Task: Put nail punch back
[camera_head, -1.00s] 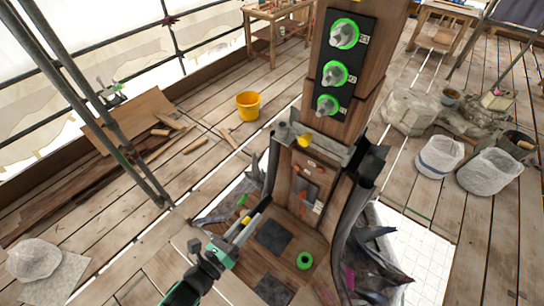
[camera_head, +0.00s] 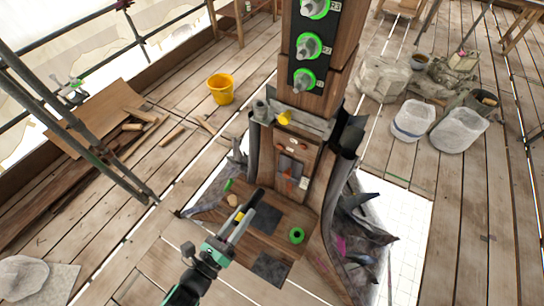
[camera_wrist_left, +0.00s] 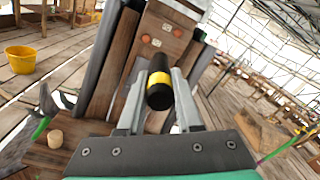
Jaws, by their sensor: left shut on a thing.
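My left gripper (camera_head: 236,222) is shut on a dark punch-like tool (camera_head: 254,203) with a yellow band, which I take to be the nail punch. The tool also shows in the left wrist view (camera_wrist_left: 160,92), gripped between the two fingers with its round black end facing the camera. In the head view it is tilted up and to the right, in front of the wooden spire base (camera_head: 295,165). My right gripper is not in view.
A ledge (camera_head: 300,120) on the spire carries a grey cup (camera_head: 260,111) and a yellow piece (camera_head: 284,118). A green ring (camera_head: 297,235) and dark square pads (camera_head: 271,268) lie on the base. A yellow bucket (camera_head: 221,89) stands behind left. Torn dark sheeting (camera_head: 365,235) flanks the right.

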